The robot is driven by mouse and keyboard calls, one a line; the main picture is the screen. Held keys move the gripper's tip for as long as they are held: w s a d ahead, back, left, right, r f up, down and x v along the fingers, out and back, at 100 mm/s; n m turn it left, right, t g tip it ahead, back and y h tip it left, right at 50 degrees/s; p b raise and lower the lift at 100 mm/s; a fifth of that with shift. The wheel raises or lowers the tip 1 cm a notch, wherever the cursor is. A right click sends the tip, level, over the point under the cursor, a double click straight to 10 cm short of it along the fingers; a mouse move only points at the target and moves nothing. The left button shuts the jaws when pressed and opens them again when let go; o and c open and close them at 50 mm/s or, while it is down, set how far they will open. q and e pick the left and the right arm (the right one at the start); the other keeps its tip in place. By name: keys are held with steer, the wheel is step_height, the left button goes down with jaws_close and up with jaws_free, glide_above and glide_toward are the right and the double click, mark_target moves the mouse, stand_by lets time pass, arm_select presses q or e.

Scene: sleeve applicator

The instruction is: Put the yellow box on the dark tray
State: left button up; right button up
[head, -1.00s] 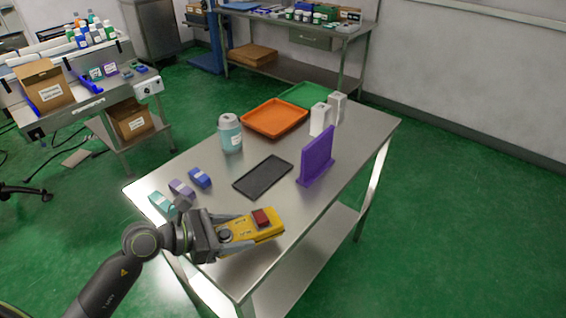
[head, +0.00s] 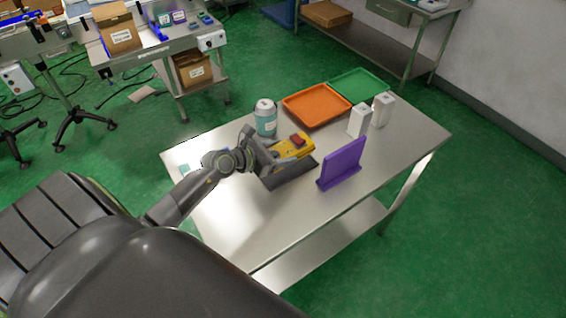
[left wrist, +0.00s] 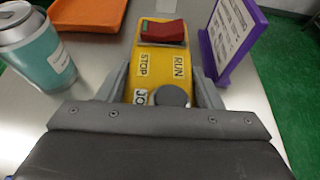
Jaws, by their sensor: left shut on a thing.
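The yellow box (head: 291,147) has a red switch and a dark round knob. My left gripper (head: 279,152) is shut on it. In the left wrist view the yellow box (left wrist: 160,60) sits between the two fingers, with the labels STOP, RUN and JOG partly readable. The dark tray (head: 296,175) lies on the metal table, below and just in front of the box in the head view. The box and gripper cover part of the tray. I cannot tell whether the box touches it. My right gripper is not in view.
A teal can (head: 266,118) stands just left of the box. A purple stand (head: 342,164) is to the right. Behind are an orange tray (head: 317,105), a green tray (head: 360,85) and two white boxes (head: 359,121). The front of the table (head: 262,230) is clear.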

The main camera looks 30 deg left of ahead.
arm_select(q)
step_height(320, 180, down, 4)
steer(key=shift+w+b, duration=0.1)
steer(key=shift+b, duration=0.35)
steer(key=shift+f, duration=0.4)
steer(key=shift+f, duration=0.2)
steer(key=o, duration=1.3)
